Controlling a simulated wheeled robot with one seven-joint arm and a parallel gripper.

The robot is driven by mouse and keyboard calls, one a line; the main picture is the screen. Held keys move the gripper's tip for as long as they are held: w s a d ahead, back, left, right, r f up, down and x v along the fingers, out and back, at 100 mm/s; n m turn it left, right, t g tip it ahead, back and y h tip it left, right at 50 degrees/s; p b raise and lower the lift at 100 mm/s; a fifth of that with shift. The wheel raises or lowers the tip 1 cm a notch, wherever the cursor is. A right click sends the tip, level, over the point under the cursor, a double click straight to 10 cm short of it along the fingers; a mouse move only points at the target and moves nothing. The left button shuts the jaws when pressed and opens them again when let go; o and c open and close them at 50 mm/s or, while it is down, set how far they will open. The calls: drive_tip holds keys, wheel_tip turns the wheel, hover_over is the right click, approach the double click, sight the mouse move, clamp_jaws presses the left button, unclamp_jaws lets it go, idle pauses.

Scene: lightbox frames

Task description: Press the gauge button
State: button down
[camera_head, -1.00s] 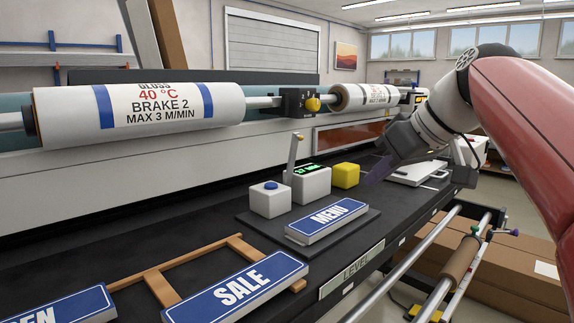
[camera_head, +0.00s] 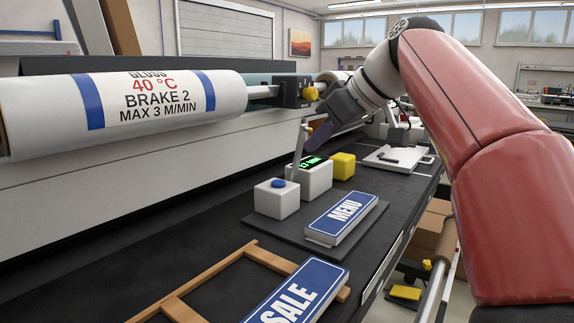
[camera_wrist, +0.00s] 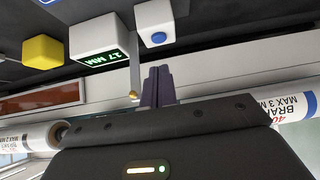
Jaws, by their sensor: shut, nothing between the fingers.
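A white block (camera_head: 276,203) with a round blue button (camera_head: 278,184) on top stands at the left end of a dark base plate. Beside it is the white gauge box (camera_head: 317,180) with a green-lit display (camera_head: 310,163) and an upright grey post (camera_head: 298,145). The button (camera_wrist: 158,39) and the gauge display (camera_wrist: 103,59), reading what looks like 17 MM, also show in the wrist view. My gripper (camera_head: 311,143) is shut and empty, with its dark purple fingers above and behind the gauge box, apart from the button. In the wrist view the fingers (camera_wrist: 158,72) appear close to the post.
A yellow block (camera_head: 342,166) stands right of the gauge box. A MENU sign (camera_head: 341,214) lies in front. A SALE sign (camera_head: 298,294) rests on a wooden frame (camera_head: 262,258). A large printed roll (camera_head: 130,104) runs along the back. Bare black bench lies left of the button block.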

sight(275, 180)
drive_tip(key=b+x, duration=0.1)
drive_tip(key=x, duration=0.9)
